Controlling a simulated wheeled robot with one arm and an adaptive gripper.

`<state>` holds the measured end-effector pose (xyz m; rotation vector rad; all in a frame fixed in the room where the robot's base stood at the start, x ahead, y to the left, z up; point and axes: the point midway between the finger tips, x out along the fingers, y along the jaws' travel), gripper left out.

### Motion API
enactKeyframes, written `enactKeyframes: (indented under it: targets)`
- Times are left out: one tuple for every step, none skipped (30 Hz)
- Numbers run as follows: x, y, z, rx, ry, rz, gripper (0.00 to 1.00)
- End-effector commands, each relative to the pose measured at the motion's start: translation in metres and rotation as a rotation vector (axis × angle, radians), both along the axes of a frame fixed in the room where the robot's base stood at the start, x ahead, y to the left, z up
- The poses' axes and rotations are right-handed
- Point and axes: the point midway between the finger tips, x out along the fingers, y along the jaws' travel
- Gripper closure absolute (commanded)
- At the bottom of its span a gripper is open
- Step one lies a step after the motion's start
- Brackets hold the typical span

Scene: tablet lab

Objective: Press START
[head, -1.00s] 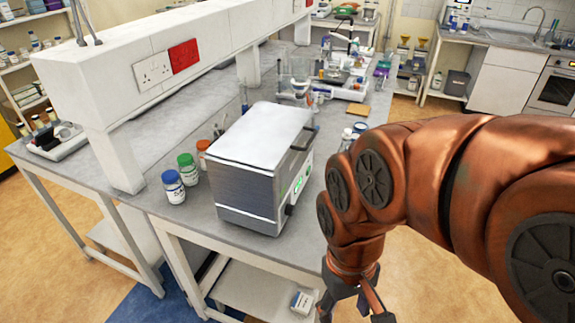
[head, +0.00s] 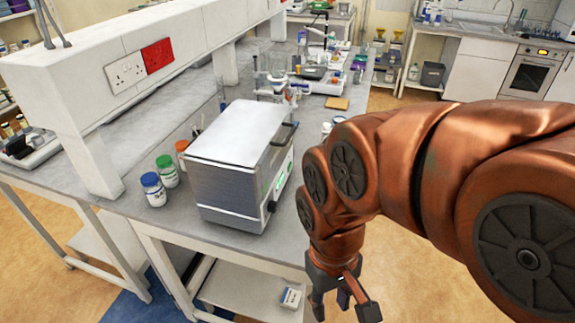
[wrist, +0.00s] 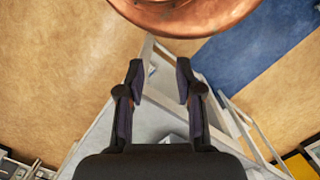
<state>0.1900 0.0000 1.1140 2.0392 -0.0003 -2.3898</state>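A grey box-shaped lab device (head: 235,165) with a pale lid stands on the bench near its front corner. Its narrow control panel (head: 280,180) faces right, with a lit green display and a black knob (head: 271,206) low at its near end. No START label is readable. My gripper (head: 342,303) hangs from the copper arm, right of the device and lower than it, apart from it. In the wrist view my gripper (wrist: 160,82) has its two dark fingers spread with nothing between them.
A lower shelf (head: 245,285) holds a small box (head: 291,298). Tan floor lies open to the right of the bench.

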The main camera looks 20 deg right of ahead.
Motion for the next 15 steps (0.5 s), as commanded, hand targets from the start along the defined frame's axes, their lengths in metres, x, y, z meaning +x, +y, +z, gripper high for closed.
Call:
enactKeyframes:
  targets:
    - [0.0000, 0.0000, 0.0000, 0.000, 0.000, 0.000, 0.73]
    - [0.0000, 0.0000, 0.0000, 0.000, 0.000, 0.000, 0.76]
    - [0.0000, 0.0000, 0.0000, 0.000, 0.000, 0.000, 0.80]
    - [0.0000, 0.0000, 0.0000, 0.000, 0.000, 0.000, 0.83]
    - [0.0000, 0.0000, 0.0000, 0.000, 0.000, 0.000, 0.86]
    - [0.0000, 0.0000, 0.0000, 0.000, 0.000, 0.000, 0.91]
    - [0.0000, 0.0000, 0.0000, 0.000, 0.000, 0.000, 0.94]
    - [0.0000, 0.0000, 0.0000, 0.000, 0.000, 0.000, 0.97]
    - [0.0000, 0.0000, 0.0000, 0.000, 0.000, 0.000, 1.00]
    - [0.0000, 0.0000, 0.0000, 0.000, 0.000, 0.000, 1.00]
    - [0.0000, 0.0000, 0.0000, 0.000, 0.000, 0.000, 1.00]
    - [0.0000, 0.0000, 0.0000, 0.000, 0.000, 0.000, 1.00]
    - [0.0000, 0.0000, 0.0000, 0.000, 0.000, 0.000, 1.00]
    - [0.0000, 0.0000, 0.0000, 0.000, 0.000, 0.000, 1.00]
    - [0.0000, 0.0000, 0.0000, 0.000, 0.000, 0.000, 1.00]
